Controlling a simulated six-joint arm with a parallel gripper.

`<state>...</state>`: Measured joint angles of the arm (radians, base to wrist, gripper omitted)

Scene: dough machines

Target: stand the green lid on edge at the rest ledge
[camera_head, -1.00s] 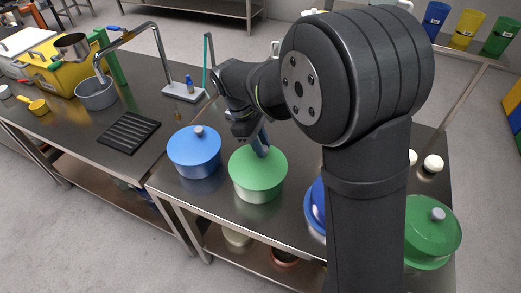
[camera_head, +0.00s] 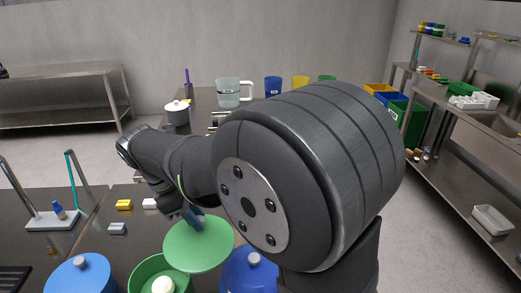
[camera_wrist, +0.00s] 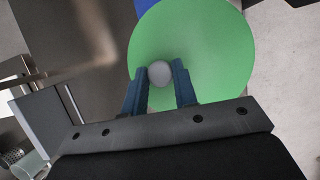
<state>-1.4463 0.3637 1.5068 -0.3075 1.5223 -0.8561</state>
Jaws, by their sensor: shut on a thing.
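The green lid (camera_head: 205,250) is lifted and tilted over the right side of an open green pot (camera_head: 150,268). A pale round thing (camera_head: 162,286) shows inside the pot. My gripper (camera_head: 193,217) is shut on the lid's knob. In the wrist view, the grey knob (camera_wrist: 160,73) sits between the two blue fingers of my gripper (camera_wrist: 158,76), with the green lid (camera_wrist: 215,45) spread beyond it. I cannot tell which thing is the rest ledge.
Blue-lidded pots stand left (camera_head: 80,272) and right (camera_head: 248,272) of the green pot. A grey stand base (camera_head: 52,220) with upright rods is at the left. Small yellow (camera_head: 124,204) and grey (camera_head: 117,228) blocks lie behind. My arm hides much of the right side.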

